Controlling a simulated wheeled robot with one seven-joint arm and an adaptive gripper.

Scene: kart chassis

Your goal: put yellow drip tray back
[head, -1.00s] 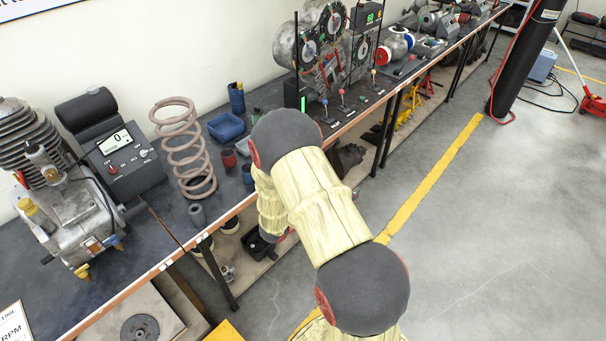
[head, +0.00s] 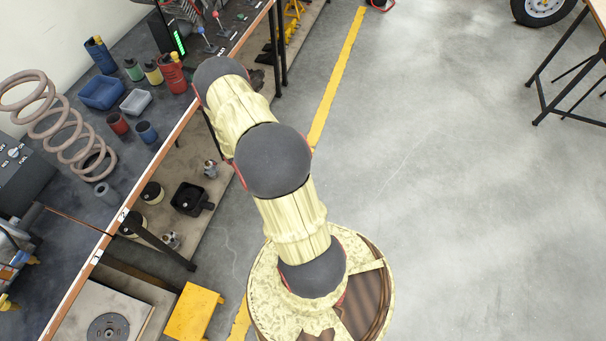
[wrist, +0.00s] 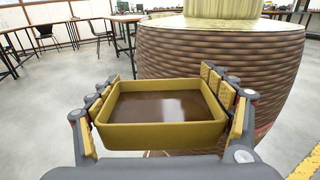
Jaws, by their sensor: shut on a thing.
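The yellow drip tray (wrist: 162,136) is between the fingers of my gripper (wrist: 165,105) in the wrist view. The fingers are shut on its left and right walls. The tray looks about level and holds dark brown liquid (wrist: 160,106) with a shiny surface. In the head view my gripper and the tray cannot be seen.
The workbench (head: 62,190) runs along the left, with a lower shelf (head: 165,205) carrying a black square container (head: 190,199). A yellow flat-topped box (head: 194,312) stands by the shelf's front. Open grey floor (head: 450,200) lies to the right. A table (head: 570,85) stands at the upper right.

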